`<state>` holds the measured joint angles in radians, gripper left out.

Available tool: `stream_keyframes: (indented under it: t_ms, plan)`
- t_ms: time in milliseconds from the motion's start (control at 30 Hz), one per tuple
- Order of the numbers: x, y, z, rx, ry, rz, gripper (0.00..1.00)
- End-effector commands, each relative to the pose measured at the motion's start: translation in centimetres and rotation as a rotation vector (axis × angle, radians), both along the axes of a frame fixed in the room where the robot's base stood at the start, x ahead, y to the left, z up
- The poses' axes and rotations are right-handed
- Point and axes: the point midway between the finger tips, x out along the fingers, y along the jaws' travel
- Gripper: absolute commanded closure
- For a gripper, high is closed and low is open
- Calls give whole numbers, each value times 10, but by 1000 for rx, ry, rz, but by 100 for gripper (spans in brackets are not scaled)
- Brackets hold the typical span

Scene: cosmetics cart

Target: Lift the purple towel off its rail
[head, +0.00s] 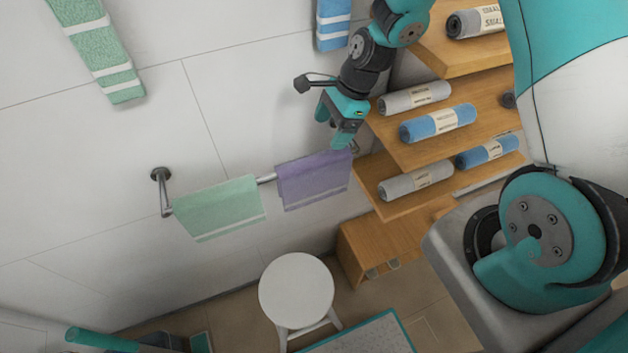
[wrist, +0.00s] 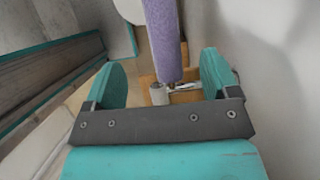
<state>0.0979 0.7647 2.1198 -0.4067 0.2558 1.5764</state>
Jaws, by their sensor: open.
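The purple towel (head: 314,181) hangs folded over the right part of a metal rail (head: 266,178) on the wall. In the wrist view the purple towel (wrist: 164,38) runs away from me at the top centre, with the rail's end and bracket (wrist: 160,94) just nearer. My gripper (head: 340,140) is at the rail's right end, close to the towel's upper right corner. In the wrist view my gripper (wrist: 168,82) is open, with its teal fingers on either side of the rail's end and nothing clasped between them. Whether a finger touches the rail I cannot tell.
A mint green towel (head: 218,208) hangs on the same rail, left of the purple one. Wooden shelves (head: 390,210) with rolled towels (head: 414,97) stand close to the right of my gripper. A white stool (head: 297,290) stands below.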

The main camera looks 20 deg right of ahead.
Motion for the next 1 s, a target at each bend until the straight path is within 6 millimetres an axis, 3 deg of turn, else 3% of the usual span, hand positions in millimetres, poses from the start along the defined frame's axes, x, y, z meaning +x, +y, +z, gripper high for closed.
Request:
stream_keyframes:
  t_ms: [33,233,633,1000]
  plan:
    - [0,5,-19,0,-1,3,19]
    - [1,19,-53,0,-1,4,19]
    - [2,30,-74,0,-1,3,19]
    - [4,45,-117,0,-2,4,19]
